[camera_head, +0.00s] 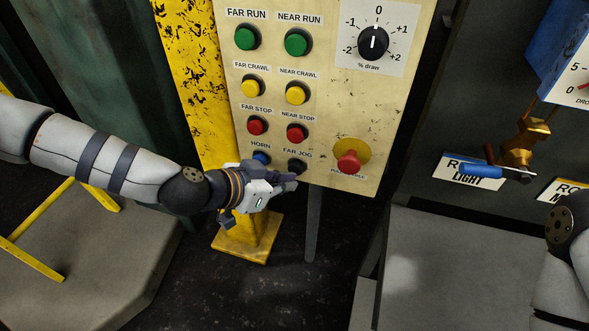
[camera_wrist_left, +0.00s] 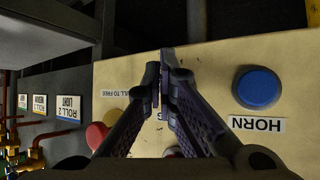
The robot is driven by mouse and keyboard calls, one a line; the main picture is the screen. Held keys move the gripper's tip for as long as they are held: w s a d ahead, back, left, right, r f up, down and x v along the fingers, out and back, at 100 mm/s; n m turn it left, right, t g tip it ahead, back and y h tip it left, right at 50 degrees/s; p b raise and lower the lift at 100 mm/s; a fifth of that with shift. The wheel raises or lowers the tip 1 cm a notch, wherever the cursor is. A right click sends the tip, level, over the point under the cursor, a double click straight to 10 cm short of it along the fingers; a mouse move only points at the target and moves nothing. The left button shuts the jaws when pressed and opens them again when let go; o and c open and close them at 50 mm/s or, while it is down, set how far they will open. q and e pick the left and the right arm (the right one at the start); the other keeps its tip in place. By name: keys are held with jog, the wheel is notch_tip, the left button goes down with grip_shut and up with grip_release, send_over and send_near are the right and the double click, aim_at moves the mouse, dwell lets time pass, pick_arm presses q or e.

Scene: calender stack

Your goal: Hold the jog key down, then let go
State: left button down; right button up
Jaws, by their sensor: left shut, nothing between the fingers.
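The black FAR JOG key (camera_head: 296,166) sits at the bottom of the cream control panel (camera_head: 345,120), right of the blue HORN button (camera_head: 261,158). My left gripper (camera_head: 291,181) is shut and empty, its tips just below and in front of the key in the head view. I cannot tell whether the tips touch it. In the left wrist view, the shut fingers (camera_wrist_left: 164,75) hide the key and most of its label, and the HORN button (camera_wrist_left: 258,88) shows clear to their right. My right gripper is out of view; only part of that arm shows at the right edge.
The red stop knob (camera_head: 349,162) on its yellow disc is close to the right of my left gripper. Red NEAR STOP (camera_head: 297,134) is just above the key. A yellow post (camera_head: 200,75) stands left of the panel. A blue-handled lever (camera_head: 485,171) is farther right.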

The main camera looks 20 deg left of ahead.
pick_arm(q)
jog(key=shift+w, duration=0.55)
dwell(1.7)
dwell(4.7)
jog(key=shift+s, duration=1)
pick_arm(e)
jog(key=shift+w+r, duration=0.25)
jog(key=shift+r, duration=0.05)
pick_arm(q)
jog(key=s+p, duration=0.1)
jog(key=s, duration=0.4)
jog(key=shift+a+p, duration=0.15)
jog(key=shift+p, duration=0.25)
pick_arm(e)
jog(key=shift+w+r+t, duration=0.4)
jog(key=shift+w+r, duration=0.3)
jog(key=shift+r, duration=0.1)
